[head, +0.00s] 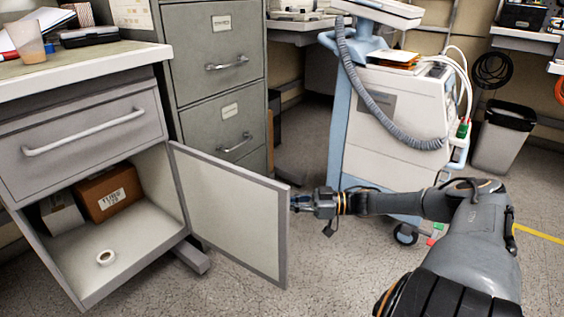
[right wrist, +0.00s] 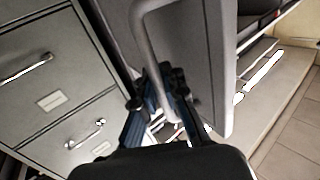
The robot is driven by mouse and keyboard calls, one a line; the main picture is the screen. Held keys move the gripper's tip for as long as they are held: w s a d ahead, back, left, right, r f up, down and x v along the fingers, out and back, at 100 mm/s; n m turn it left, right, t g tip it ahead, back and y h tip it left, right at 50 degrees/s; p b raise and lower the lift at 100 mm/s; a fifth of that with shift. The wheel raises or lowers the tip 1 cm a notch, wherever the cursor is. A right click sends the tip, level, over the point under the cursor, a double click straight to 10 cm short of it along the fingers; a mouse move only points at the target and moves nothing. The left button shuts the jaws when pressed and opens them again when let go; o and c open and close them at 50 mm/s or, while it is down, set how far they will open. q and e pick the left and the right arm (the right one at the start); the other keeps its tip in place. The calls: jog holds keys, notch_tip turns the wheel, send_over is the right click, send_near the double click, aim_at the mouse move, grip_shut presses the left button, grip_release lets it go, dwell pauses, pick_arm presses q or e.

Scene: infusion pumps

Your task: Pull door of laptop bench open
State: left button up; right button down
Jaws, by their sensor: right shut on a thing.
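The laptop bench (head: 80,52) stands at the left in the head view, with a closed drawer (head: 85,140) above an open cupboard. Its door (head: 232,215) is swung well open, hinged on the cupboard's right side, its inner face showing. My right gripper (head: 300,203) is at the door's free edge, on the outer side. In the right wrist view the door (right wrist: 205,60) carries a grey bar handle (right wrist: 148,40), and my right gripper (right wrist: 162,115) is shut on that handle. The handle is hidden behind the door in the head view. My left gripper is out of view.
A brown box (head: 108,192) and a white roll (head: 106,257) are inside the cupboard. A filing cabinet (head: 215,55) stands right behind the door. A white and blue medical cart (head: 390,115) stands behind my right arm. Floor in front of the door is clear.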

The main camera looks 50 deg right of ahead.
jog(key=shift+s+f, duration=0.15)
jog(key=shift+f, duration=0.15)
jog(key=c, duration=1.4)
grip_release()
jog(key=shift+s+d+r, duration=0.1)
jog(key=shift+s+d, duration=0.05)
jog(key=shift+d, duration=0.05)
jog(key=shift+r, duration=0.1)
jog(key=v, duration=1.1)
jog(key=shift+s+d, duration=0.3)
jog(key=shift+a, duration=0.1)
